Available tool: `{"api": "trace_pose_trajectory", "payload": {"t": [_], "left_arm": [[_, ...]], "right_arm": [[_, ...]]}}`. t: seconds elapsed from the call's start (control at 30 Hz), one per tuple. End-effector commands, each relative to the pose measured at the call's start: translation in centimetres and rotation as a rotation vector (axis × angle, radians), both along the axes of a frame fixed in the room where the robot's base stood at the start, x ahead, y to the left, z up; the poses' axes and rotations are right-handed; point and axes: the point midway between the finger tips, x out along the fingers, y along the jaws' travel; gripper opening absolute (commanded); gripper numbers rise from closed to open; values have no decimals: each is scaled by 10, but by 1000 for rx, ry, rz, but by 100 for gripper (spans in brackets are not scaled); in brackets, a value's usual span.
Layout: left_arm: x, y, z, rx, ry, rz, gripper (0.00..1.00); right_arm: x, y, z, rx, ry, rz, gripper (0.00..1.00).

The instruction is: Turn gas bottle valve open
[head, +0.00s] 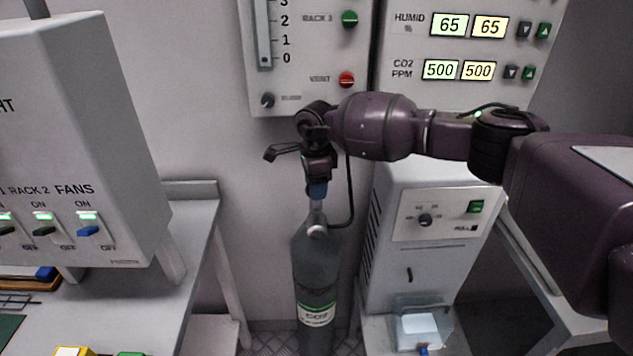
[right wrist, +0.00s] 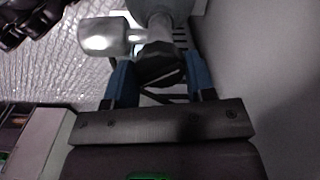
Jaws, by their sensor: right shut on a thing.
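The grey gas bottle (head: 317,265) with a white and green label stands upright against the wall in the middle of the head view. Its metal valve neck is at the top, and a black hose runs up from it. My right gripper (head: 317,190) reaches in from the right and points down at the top of the bottle. In the right wrist view, its two blue fingers (right wrist: 160,85) are on both sides of the dark valve knob (right wrist: 162,66) and shut on it. The silver valve fitting (right wrist: 105,38) sticks out to the left there. My left gripper is not in view.
A control box with fan switches (head: 75,140) hangs at the left above a grey table (head: 195,235). A white machine with a dial (head: 425,245) stands close to the right of the bottle. Wall panels (head: 300,75) are above.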

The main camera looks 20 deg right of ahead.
Motion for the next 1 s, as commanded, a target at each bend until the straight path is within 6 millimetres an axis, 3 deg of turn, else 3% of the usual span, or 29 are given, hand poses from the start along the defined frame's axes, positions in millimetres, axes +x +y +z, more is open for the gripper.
{"api": "trace_pose_trajectory", "payload": {"t": [0.53, 1.0], "left_arm": [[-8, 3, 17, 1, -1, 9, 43], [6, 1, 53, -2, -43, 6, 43]], "right_arm": [[1, 0, 5, 0, -4, -518, 26], [1, -1, 5, 1, -4, -965, 26]]}}
